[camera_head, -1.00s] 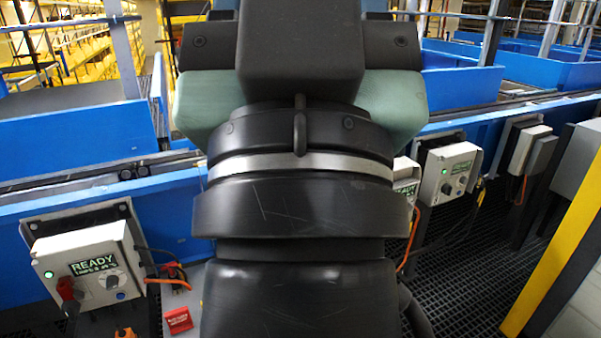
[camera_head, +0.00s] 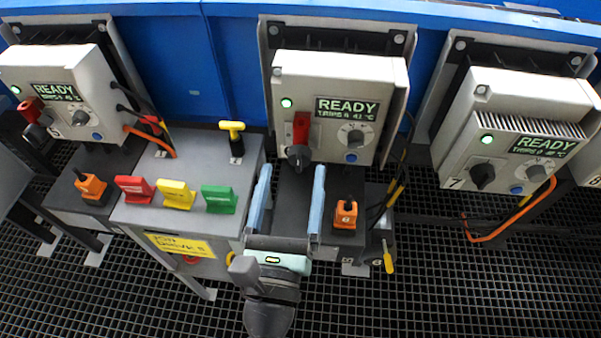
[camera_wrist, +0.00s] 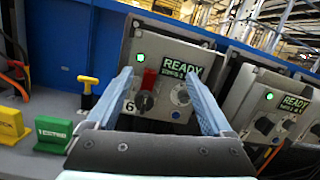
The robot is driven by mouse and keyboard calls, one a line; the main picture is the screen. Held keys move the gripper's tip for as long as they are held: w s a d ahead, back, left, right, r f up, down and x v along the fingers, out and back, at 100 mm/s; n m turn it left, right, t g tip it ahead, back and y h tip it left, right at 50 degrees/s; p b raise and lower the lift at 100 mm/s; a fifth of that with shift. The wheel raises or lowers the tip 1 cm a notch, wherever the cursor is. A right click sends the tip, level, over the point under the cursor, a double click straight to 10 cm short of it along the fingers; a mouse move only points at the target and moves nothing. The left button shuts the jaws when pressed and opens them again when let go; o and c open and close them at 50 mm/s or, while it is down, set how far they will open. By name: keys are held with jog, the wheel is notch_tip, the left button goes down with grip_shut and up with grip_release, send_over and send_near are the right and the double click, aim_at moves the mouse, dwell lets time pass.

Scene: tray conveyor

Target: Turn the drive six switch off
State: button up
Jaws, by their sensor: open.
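The drive six box (camera_head: 385,85) is a pale control box in the middle of the head view, with a green lamp and a READY display. Its black rotary switch (camera_head: 299,157) is at the lower left of the front, with a red piece (camera_head: 301,128) upright directly above it. The switch also shows in the wrist view (camera_wrist: 145,102), beside a "6" label. My gripper (camera_head: 292,172) is open and empty. Its two pale blue fingers point at the box, and in the wrist view (camera_wrist: 157,75) they frame the switch. Contact with the switch cannot be told.
Similar boxes stand to the left (camera_head: 60,70) and right (camera_head: 525,100). A grey bench (camera_head: 150,215) holds red, yellow and green tags and a yellow T-handle (camera_head: 233,135). An orange padlock-like item (camera_head: 346,213) sits right of my gripper. Cables hang beside the boxes.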

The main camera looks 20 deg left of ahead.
aim_at(297, 166)
jog(key=s+f+m+g+h, duration=0.1)
jog(key=s+f+m+g, duration=0.15)
jog(key=f+m, duration=0.45)
jog(key=shift+n+t, duration=0.35)
jog(key=shift+n, duration=0.55)
jog(key=x, duration=0.4)
jog(key=f+x, duration=0.1)
jog(key=x, duration=0.3)
jog(key=p+x, duration=0.1)
jog(key=x, duration=0.3)
jog(key=shift+w+a+f, duration=0.15)
jog(key=shift+a+f, duration=0.15)
grip_shut()
